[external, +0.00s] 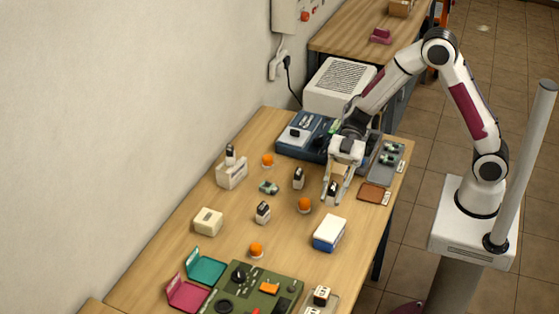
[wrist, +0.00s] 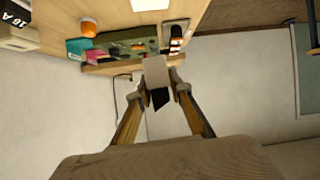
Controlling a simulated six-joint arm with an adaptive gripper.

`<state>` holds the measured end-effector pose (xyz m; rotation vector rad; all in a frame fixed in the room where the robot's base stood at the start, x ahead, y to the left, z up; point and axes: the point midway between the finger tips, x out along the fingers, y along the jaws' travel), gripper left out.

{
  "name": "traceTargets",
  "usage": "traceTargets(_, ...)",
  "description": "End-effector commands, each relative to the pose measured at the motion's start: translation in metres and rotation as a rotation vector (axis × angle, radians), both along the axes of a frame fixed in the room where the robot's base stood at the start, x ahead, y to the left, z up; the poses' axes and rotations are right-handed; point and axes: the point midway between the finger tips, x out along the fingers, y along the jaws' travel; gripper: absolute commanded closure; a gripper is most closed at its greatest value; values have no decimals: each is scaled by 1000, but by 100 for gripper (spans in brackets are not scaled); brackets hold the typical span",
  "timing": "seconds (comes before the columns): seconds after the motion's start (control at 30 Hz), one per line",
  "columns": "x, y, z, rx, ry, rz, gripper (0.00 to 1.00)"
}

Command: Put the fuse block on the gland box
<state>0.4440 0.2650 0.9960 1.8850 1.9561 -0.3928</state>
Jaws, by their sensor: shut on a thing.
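My gripper (external: 334,191) is shut on a small black-and-white fuse block (external: 332,194), low over the right part of the table. In the wrist view the held fuse block (wrist: 156,74) is pinched between the two fingertips, pale on one part and black at one end. I cannot tell if it touches the table. A cream box (external: 208,222) stands at the left of the table with nothing large on it. Another pale box (external: 232,176) farther back has a black-and-white block (external: 230,155) standing on it. I cannot tell which is the gland box.
Two similar fuse blocks (external: 298,178) (external: 263,212) and several orange knobs (external: 305,205) stand mid-table. A blue-and-white box (external: 330,233) is near my gripper. A green panel (external: 255,290) and open teal (external: 206,268) and pink cases are in front. A blue tray (external: 291,148) is behind.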

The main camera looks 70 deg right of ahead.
Motion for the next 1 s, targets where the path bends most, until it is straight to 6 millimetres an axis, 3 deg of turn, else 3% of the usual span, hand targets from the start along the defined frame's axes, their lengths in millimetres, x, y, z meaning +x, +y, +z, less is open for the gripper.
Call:
traceTargets(0.67, -1, -1, 2, -3, 68, -43, 100)
traceTargets(1.0, -1, -2, -27, -4, 72, -44, 100)
